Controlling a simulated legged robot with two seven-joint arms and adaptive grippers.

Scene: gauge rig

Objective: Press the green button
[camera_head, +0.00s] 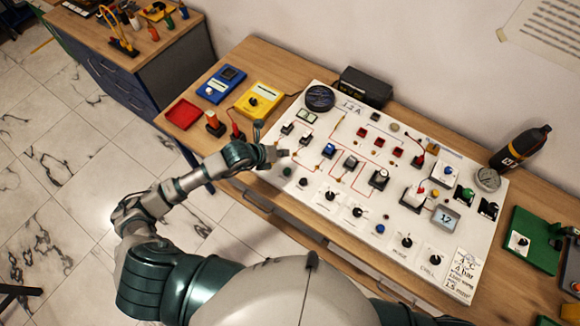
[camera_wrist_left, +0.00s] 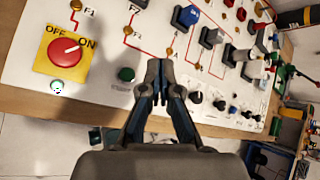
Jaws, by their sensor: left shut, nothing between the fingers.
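The white panel (camera_head: 330,118) lies on the wooden table. A small round green button (camera_head: 287,171) sits near the panel's front left edge; it also shows in the left wrist view (camera_wrist_left: 126,74). My left gripper (camera_head: 281,153) is shut and empty over the panel's left part. In the left wrist view its closed fingertips (camera_wrist_left: 160,64) are to the right of the green button. I cannot tell whether the tips touch the panel. My right gripper is not in view.
Several switches and black knobs (camera_head: 330,195) crowd the panel. A red tray (camera_head: 183,114) lies left.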

